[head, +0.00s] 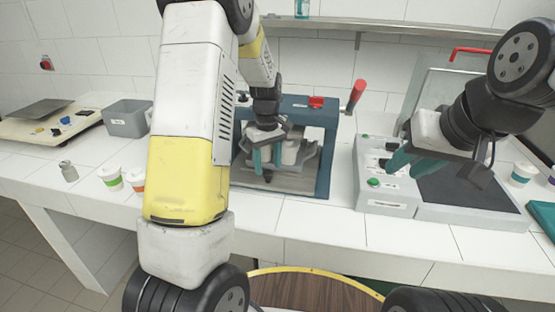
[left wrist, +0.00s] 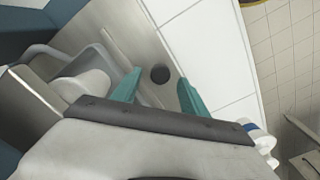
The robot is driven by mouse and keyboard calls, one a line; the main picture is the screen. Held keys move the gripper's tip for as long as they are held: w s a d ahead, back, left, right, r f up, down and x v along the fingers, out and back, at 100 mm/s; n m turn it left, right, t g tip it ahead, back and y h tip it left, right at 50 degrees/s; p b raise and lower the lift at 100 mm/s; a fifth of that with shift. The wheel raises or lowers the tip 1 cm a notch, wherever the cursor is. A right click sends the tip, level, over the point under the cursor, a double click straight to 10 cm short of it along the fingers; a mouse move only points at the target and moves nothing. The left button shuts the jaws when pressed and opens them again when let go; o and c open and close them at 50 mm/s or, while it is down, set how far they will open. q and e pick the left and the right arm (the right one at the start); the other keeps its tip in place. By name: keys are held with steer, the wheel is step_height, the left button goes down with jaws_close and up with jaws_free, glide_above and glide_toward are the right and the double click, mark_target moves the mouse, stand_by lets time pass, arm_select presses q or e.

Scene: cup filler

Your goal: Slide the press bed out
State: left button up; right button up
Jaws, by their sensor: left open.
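The press has a dark blue frame (head: 328,112) with a red-handled lever (head: 356,93) and stands on the white counter. Its grey metal bed (head: 298,184) lies low inside the frame, under pale rounded parts (head: 291,152). The bed also shows in the left wrist view (left wrist: 120,30), with a dark round spot (left wrist: 160,74) near its edge; I cannot tell if it is a knob or a hole. My left gripper (head: 267,163) is open at the press front, its teal fingers either side of that spot in the wrist view (left wrist: 158,92). My right gripper (head: 434,166) is open and empty above the right-hand machine.
A grey machine with a green button (head: 373,183) stands right of the press. Paper cups (head: 110,177), a small metal weight (head: 68,171), a grey bin (head: 126,118) and a flat device (head: 45,126) are at left. The counter before the press is clear.

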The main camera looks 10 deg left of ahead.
arm_select(q)
steer(key=shift+f, duration=1.15)
steer(key=shift+c, duration=0.2)
jaws_close()
steer(key=shift+r, duration=0.1)
stand_by(0.3)
